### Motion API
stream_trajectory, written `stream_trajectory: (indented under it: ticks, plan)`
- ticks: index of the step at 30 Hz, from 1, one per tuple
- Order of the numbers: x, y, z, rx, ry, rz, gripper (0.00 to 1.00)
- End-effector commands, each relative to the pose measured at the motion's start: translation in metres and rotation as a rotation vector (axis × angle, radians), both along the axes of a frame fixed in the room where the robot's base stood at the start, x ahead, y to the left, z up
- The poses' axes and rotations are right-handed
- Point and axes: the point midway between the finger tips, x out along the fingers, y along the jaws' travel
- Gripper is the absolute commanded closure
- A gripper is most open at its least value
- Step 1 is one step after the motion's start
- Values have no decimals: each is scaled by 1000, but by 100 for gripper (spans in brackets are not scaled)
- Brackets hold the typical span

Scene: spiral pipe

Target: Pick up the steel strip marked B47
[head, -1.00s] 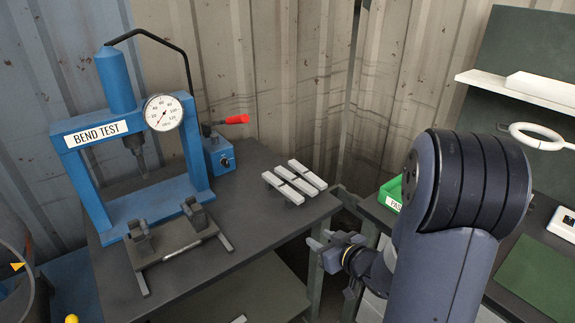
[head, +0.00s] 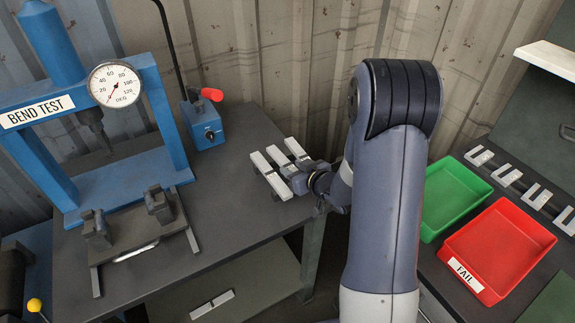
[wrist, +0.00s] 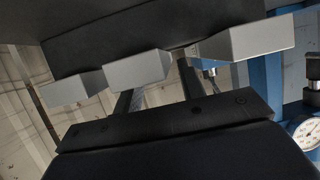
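The wrist view shows strip ends close up, including a middle one (wrist: 138,72) and a right one (wrist: 247,40).
The blue bend-test press (head: 120,187) with its gauge stands left. A blue box (head: 203,126) with a red handle is behind the strips. On the right table are a green tray (head: 450,195), a red FAIL tray (head: 500,248) and a slotted holder (head: 520,185).

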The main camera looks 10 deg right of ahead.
Motion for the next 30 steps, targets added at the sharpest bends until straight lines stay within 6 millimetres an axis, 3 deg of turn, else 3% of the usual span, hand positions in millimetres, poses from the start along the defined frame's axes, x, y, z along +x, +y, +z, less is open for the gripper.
stream_trajectory:
  ticks: [4,13,27,30]
  plan:
    - [14,6,-5,0,0,1,62]
    - [17,7,-7,0,-1,0,62]
    - [17,6,-7,0,-1,0,100]
    - [17,6,-7,0,-1,0,100]
